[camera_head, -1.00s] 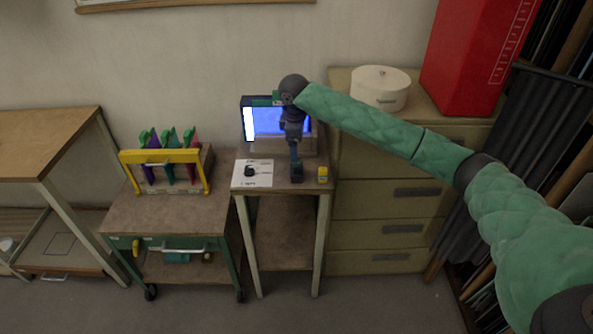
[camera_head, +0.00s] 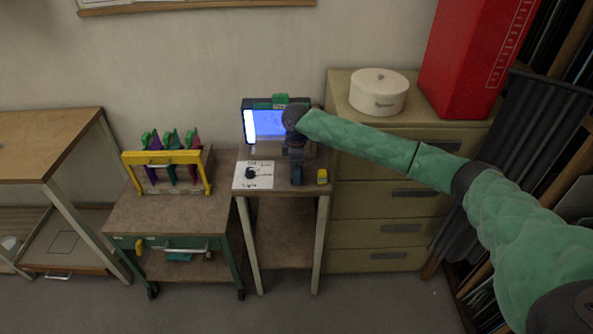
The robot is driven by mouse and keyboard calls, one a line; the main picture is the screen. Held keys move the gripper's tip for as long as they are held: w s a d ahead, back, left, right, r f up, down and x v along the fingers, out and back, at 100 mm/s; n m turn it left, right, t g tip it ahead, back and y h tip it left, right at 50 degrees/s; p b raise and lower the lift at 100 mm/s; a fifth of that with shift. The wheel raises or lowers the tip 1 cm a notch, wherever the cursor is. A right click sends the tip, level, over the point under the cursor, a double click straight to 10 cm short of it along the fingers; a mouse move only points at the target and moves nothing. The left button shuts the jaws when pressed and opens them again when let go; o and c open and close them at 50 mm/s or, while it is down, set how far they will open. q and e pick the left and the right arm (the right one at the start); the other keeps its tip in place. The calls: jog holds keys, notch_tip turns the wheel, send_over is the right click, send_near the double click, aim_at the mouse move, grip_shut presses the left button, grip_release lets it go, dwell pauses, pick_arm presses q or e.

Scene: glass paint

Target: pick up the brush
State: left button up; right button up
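I cannot make out a brush in this view. My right arm comes in from the right, and its dark gripper (camera_head: 296,179) points down at the top of the small middle table (camera_head: 284,210), in front of the lit screen. The gripper is small and dark, so I cannot tell whether its fingers are open or shut, or whether they hold anything. My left gripper is not in view.
A white sheet with a black item (camera_head: 251,173) lies left of the gripper, and a small yellow object (camera_head: 322,177) lies right. The lit screen (camera_head: 266,124) stands behind. A cart with a yellow-framed rack (camera_head: 164,158) is left; a drawer cabinet (camera_head: 385,220) is right.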

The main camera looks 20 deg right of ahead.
jog(key=shift+f, duration=0.9)
jog(key=c, duration=1.1)
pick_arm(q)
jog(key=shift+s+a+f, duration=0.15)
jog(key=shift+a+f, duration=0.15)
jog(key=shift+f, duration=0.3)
pick_arm(e)
jog(key=shift+o, duration=0.2)
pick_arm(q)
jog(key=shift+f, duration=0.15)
pick_arm(e)
jog(key=shift+r, duration=0.2)
